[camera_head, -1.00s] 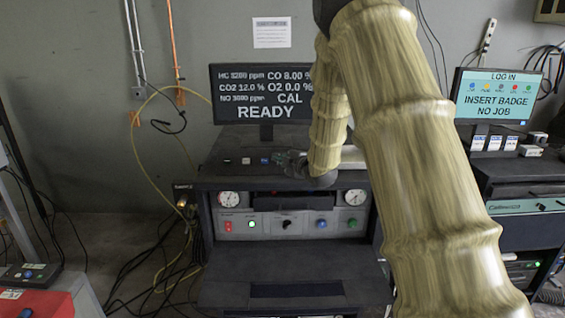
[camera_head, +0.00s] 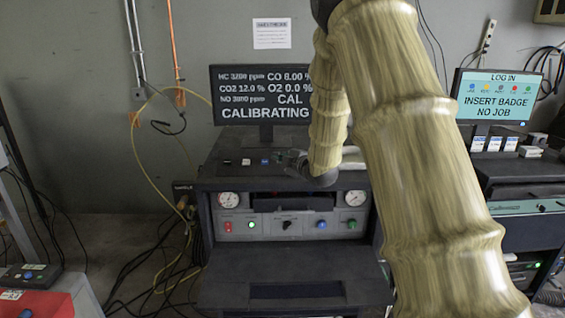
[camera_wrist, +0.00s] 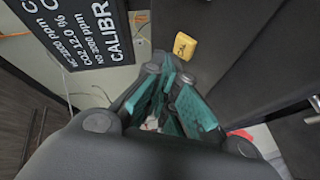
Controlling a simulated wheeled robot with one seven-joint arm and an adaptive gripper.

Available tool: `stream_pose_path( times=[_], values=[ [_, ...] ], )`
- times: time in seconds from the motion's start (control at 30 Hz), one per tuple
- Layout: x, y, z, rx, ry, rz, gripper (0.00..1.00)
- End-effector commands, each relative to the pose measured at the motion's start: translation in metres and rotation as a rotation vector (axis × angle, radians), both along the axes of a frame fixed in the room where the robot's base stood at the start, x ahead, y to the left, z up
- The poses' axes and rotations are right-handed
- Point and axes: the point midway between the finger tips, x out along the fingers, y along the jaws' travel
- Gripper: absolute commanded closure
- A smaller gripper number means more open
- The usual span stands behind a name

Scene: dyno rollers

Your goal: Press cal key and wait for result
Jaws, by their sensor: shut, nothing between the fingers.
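The analyser monitor (camera_head: 262,95) stands on top of the bench cabinet and reads "CAL CALIBRATING" below the gas values. It also shows tilted in the wrist view (camera_wrist: 75,40). A row of small keys lies on the cabinet top, with a white key (camera_head: 246,161) and a blue key (camera_head: 265,161). My gripper (camera_head: 285,157) is shut and empty, low over the cabinet top, right of the blue key. In the wrist view its teal fingers (camera_wrist: 172,112) hide what lies under them, so I cannot tell whether they touch a key. A yellow key (camera_wrist: 185,45) shows beyond them.
The cabinet front (camera_head: 290,224) carries gauges, a red switch, a lit green lamp and knobs. A second monitor (camera_head: 497,95) at right reads "INSERT BADGE NO JOB". A red box (camera_head: 40,303) stands at lower left. Loose cables lie on the floor left of the cabinet.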

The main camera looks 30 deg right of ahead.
Motion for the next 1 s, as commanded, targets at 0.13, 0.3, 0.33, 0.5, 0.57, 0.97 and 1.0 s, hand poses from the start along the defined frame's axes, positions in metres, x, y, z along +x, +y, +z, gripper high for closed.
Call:
stream_pose_path(
  times=[0.13, 0.3, 0.33, 0.5, 0.57, 0.97, 1.0],
  values=[
    [-0.001, 0.000, 0.001, 0.000, 0.000, 0.000, 1.00],
    [-0.001, 0.000, 0.001, 0.000, 0.000, 0.000, 1.00],
    [-0.001, 0.000, 0.001, 0.000, 0.000, 0.000, 1.00],
    [-0.004, 0.002, 0.007, -0.001, -0.001, 0.000, 1.00],
    [-0.006, 0.004, 0.011, -0.001, -0.001, 0.000, 1.00],
    [-0.023, 0.014, 0.034, -0.001, -0.001, 0.000, 1.00],
    [-0.025, 0.015, 0.036, -0.001, -0.001, 0.000, 1.00]
  ],
)
